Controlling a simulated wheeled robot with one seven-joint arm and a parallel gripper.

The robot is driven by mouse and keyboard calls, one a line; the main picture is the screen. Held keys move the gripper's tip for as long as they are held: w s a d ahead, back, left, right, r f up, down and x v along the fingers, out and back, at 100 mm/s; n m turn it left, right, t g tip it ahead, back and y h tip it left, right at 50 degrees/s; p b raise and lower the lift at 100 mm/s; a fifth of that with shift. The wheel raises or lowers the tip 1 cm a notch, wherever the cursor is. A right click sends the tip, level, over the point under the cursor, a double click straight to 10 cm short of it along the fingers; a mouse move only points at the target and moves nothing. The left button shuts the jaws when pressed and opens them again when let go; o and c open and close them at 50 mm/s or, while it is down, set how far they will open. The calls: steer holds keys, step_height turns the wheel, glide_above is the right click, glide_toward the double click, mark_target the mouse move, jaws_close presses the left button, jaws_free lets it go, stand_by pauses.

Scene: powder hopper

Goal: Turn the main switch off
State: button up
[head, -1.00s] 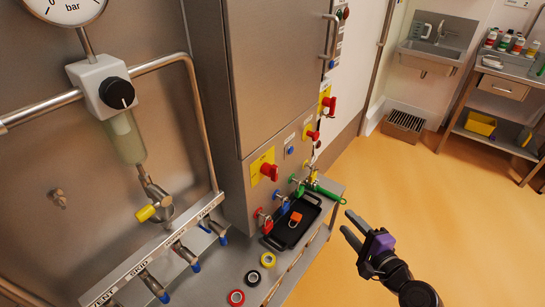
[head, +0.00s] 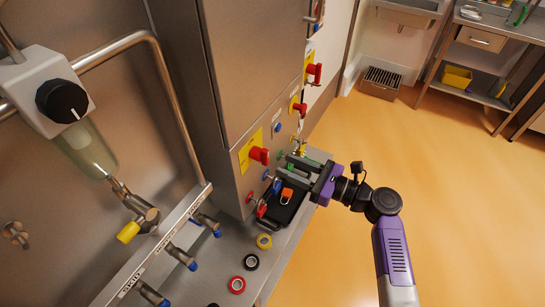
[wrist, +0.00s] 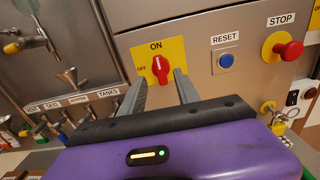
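The main switch (head: 259,155) is a red rotary handle on a yellow plate at the lower part of the steel cabinet. In the wrist view the switch (wrist: 160,68) stands upright, pointing at the ON mark, with OFF printed to its left. My gripper (head: 285,166) is at the right of the switch, in front of the cabinet face. In the wrist view my gripper (wrist: 159,84) is open, its two grey fingers pointing at the panel, one to each side below the handle. The fingers appear apart from the handle, with nothing between them.
A blue RESET button (wrist: 226,60) and a red STOP button (wrist: 289,49) sit right of the switch. Padlocks and a black tray (head: 281,208) with an orange item lie below, on a steel shelf. Tape rolls (head: 251,262) lie nearby. The orange floor is clear.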

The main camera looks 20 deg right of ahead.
mark_target(268, 157)
steer(key=shift+x, duration=2.8)
jaws_close()
